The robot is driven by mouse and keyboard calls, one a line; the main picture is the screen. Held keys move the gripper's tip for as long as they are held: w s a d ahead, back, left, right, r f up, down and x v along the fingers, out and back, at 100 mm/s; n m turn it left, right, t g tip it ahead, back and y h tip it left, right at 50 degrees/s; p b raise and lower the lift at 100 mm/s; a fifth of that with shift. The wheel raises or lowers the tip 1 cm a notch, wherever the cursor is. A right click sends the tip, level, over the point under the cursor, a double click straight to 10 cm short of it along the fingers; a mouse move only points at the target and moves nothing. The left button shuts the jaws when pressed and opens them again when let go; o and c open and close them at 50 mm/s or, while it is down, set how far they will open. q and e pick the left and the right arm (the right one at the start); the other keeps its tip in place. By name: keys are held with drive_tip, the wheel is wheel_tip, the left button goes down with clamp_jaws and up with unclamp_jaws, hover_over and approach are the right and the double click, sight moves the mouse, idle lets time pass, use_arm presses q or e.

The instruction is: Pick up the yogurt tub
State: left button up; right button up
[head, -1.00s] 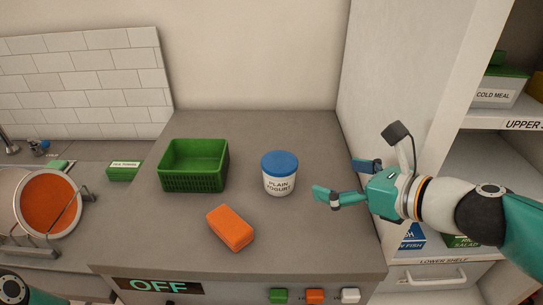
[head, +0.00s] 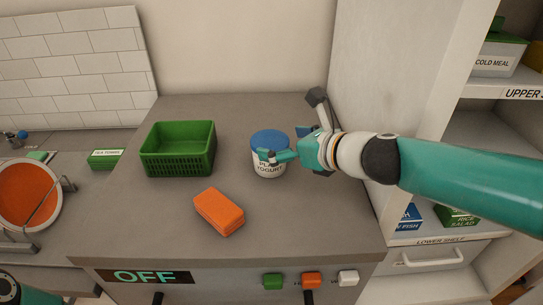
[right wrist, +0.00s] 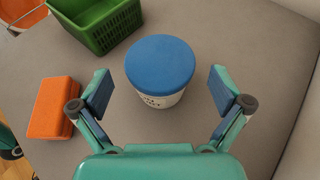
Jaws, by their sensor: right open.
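The yogurt tub (head: 270,165) is white with a blue lid and the label "PLAIN YOGURT". It stands upright on the grey counter, and in the right wrist view the tub (right wrist: 160,64) is centred ahead of the palm. My right gripper (head: 286,144) comes from the right at the tub. In the right wrist view the right gripper (right wrist: 160,90) is open, with one finger on each side of the tub and a gap to each. In the head view the near finger hides part of the label. Only a piece of my left arm shows at the lower left; its gripper is out of view.
A green basket (head: 178,150) stands left of the tub. An orange block (head: 219,211) lies in front, left of the near finger. A shelf unit (head: 425,239) with food boxes stands at right. Buttons (head: 312,280) line the counter's front.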

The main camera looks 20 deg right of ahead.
sight(275, 143)
drive_tip(key=w+f, duration=0.1)
drive_tip(key=w+a+f+b, duration=0.1)
drive_tip(key=shift+w+a+f, duration=0.2)
drive_tip(key=shift+w, duration=0.2)
drive_tip(key=shift+w+a, duration=0.15)
drive_tip(key=shift+w, duration=0.2)
drive_tip(key=shift+s, duration=0.1)
drive_tip(key=c, duration=1.2)
drive_tip(key=shift+r, duration=0.2)
